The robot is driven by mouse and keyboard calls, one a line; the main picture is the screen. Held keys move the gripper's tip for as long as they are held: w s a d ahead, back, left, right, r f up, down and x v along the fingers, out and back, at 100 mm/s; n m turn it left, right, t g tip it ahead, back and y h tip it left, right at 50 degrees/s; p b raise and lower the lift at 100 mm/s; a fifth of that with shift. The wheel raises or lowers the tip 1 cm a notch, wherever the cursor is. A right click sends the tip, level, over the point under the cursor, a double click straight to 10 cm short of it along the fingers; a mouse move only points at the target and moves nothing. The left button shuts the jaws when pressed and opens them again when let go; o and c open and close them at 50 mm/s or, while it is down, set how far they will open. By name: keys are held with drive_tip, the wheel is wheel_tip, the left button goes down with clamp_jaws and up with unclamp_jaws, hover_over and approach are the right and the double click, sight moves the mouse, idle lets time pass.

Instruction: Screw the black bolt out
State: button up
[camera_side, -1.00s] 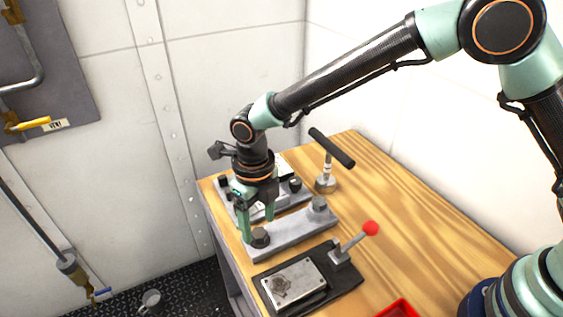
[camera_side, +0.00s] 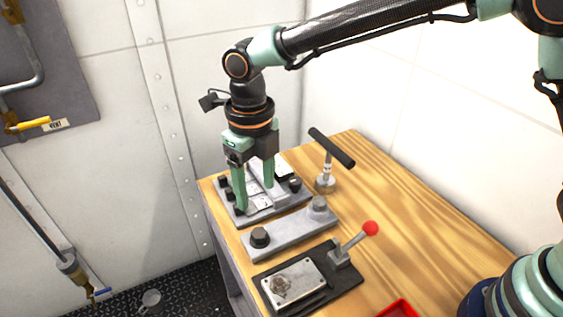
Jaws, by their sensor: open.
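The black bolt (camera_side: 260,238) stands upright at the left end of a grey bar (camera_side: 290,235) on the wooden bench. A lighter grey bolt (camera_side: 319,203) stands at the bar's right end. My gripper (camera_side: 255,198) points down with its two green fingers apart and nothing between them. In the picture, its fingertips are above the black bolt, clear of it. The bolt's head is in full view; its thread is hidden in the bar.
Behind the bar is a grey fixture (camera_side: 262,208) with several dark knobs. A black T-handle (camera_side: 331,148) stands at the back. In front are a dark plate with a red-knobbed lever (camera_side: 370,228) and a red tray (camera_side: 397,308). The bench's right side is clear.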

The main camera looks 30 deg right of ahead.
sight(259, 232)
wheel_tip(259, 232, down, 12)
drive_tip(key=m, duration=3.5)
drive_tip(key=shift+r+m, duration=0.2)
drive_tip(key=shift+m, duration=0.2)
clamp_jaws()
